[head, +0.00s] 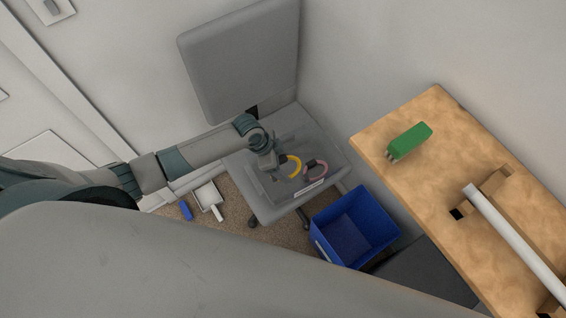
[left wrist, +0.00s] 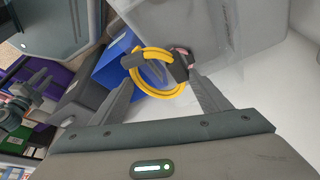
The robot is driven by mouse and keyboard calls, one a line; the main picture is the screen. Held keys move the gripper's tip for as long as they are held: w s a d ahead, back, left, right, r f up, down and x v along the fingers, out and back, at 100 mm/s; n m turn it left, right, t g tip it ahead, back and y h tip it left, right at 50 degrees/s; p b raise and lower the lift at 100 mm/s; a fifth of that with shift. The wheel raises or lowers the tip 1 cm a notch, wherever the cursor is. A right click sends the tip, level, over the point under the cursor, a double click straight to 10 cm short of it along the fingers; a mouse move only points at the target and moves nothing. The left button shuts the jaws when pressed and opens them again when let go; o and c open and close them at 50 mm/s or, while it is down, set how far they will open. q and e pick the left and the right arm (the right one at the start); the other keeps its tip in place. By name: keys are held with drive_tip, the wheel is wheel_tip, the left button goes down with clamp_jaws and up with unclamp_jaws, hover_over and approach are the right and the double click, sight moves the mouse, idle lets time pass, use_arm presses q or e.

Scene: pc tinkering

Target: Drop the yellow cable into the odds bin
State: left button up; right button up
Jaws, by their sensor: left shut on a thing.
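The yellow cable (head: 294,168) is a coiled loop with dark ends. My left gripper (head: 274,162) is shut on it and holds it over a clear tray (head: 309,187) with a white label, on the grey chair. In the left wrist view, the yellow cable (left wrist: 157,91) hangs between the fingertips of my left gripper (left wrist: 161,78). A pink cable (head: 316,164) lies at the tray, right of the yellow one. A blue bin (head: 347,238) stands on the floor right of the chair. I cannot read which container is the odds bin. My right gripper does not show.
A wooden bench (head: 440,175) at the right carries a green block (head: 409,140) and a pale bar (head: 513,243). The chair backrest (head: 240,62) rises behind my left arm. A dustpan (head: 208,198) and a blue piece (head: 185,209) lie on the floor.

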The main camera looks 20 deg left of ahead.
use_arm(q)
wheel_tip(320, 180, down, 8)
drive_tip(key=b, duration=0.7)
drive_tip(key=shift+r, duration=0.1)
drive_tip(key=o, duration=1.2)
drive_tip(key=shift+s, duration=0.1)
drive_tip(key=shift+p+v, duration=3.7)
drive_tip(key=shift+v, duration=0.3)
